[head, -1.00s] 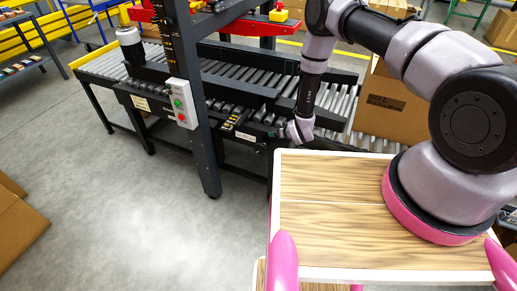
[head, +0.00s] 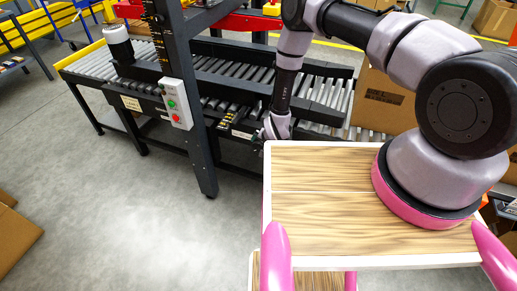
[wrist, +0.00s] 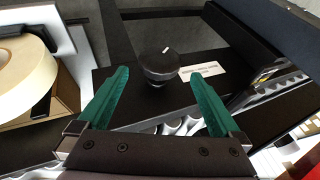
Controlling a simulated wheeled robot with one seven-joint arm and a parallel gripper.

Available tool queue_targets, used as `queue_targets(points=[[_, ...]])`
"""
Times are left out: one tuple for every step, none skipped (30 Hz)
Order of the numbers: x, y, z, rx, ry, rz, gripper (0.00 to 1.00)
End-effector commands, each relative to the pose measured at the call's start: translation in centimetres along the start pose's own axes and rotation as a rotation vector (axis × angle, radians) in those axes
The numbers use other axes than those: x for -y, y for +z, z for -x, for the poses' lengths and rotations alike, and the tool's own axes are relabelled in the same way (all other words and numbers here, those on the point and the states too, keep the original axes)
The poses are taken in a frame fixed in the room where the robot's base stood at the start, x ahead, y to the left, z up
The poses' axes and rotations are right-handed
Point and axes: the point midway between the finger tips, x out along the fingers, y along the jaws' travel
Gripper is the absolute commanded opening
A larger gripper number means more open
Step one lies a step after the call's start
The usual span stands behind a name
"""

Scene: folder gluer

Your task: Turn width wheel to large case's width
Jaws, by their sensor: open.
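The wrist view shows a round black knob (wrist: 160,66) with a white pointer mark on its top, which looks like the width wheel. It stands on a dark panel, with a small white label (wrist: 202,72) beside it, too small to read. My gripper (wrist: 160,76) is open, its two green fingers apart on either side of the knob in the picture. I see no contact with the knob. In the head view my wrist (head: 277,125) hangs at the near side of the machine; the fingers and knob cannot be made out there.
The roller conveyor (head: 88,66) runs behind a dark post with a control box (head: 177,104). A strip with yellow marks (head: 230,118) sits on the near rail. A large cardboard case (head: 384,103) stands at right. A cream ring (wrist: 35,80) is at left in the wrist view.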

Motion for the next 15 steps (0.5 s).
queue_targets(points=[[-0.1, 0.1, -1.1, 0.000, 0.000, 0.000, 1.00], [0.0, 0.1, -1.7, 0.000, -0.001, 0.001, 1.00], [-0.1, 0.1, -2.5, 0.001, 0.000, 0.001, 1.00], [0.0, 0.1, -3.1, 0.000, -0.001, 0.001, 1.00], [-0.1, 0.1, -3.7, 0.000, -0.001, 0.001, 1.00], [0.0, 0.1, -4.4, 0.000, 0.000, 0.000, 1.00], [-0.1, 0.0, -4.9, -0.001, 0.000, 0.001, 1.00], [-0.1, 0.1, -5.4, 0.000, 0.000, 0.001, 1.00], [0.0, 0.0, -6.0, -0.001, 0.000, 0.001, 1.00], [0.0, 0.0, -6.3, -0.001, 0.000, 0.002, 1.00], [0.0, 0.1, -6.7, 0.000, 0.000, 0.002, 1.00], [0.0, 0.1, -7.1, 0.001, 0.000, 0.002, 1.00], [0.0, 0.0, -7.3, 0.000, -0.001, 0.002, 1.00], [0.0, 0.0, -7.5, 0.000, -0.001, 0.003, 1.00], [0.0, 0.0, -7.7, 0.000, -0.001, 0.003, 1.00]])
